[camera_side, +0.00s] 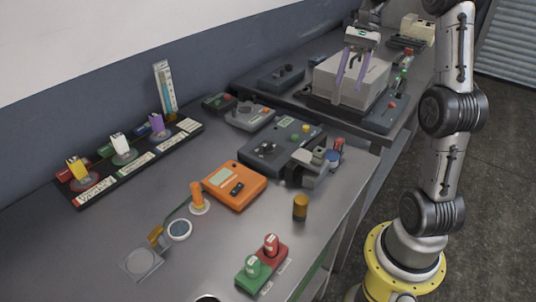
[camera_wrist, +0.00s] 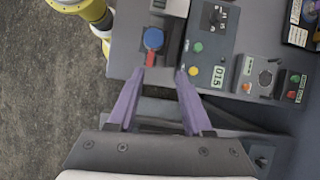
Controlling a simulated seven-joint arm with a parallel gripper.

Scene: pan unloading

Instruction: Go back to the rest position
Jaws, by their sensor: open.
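My gripper (camera_side: 352,68) has two purple fingers. In the side view it hangs over the back table, in front of or above a pale grey box (camera_side: 350,82); I cannot tell the exact gap. In the wrist view the fingers of my gripper (camera_wrist: 162,72) stand apart with nothing between them. Beyond the fingertips is a blue round knob (camera_wrist: 153,39) with a red part, at the table's edge; it also shows in the side view (camera_side: 332,158). I see no pan that I can make out.
The front table (camera_side: 130,225) holds a grey control panel (camera_side: 280,142), an orange meter (camera_side: 235,186), a brown cylinder (camera_side: 300,207), red and green buttons (camera_side: 262,262) and a black rack (camera_side: 130,165) with coloured items. Bare table lies at the front left.

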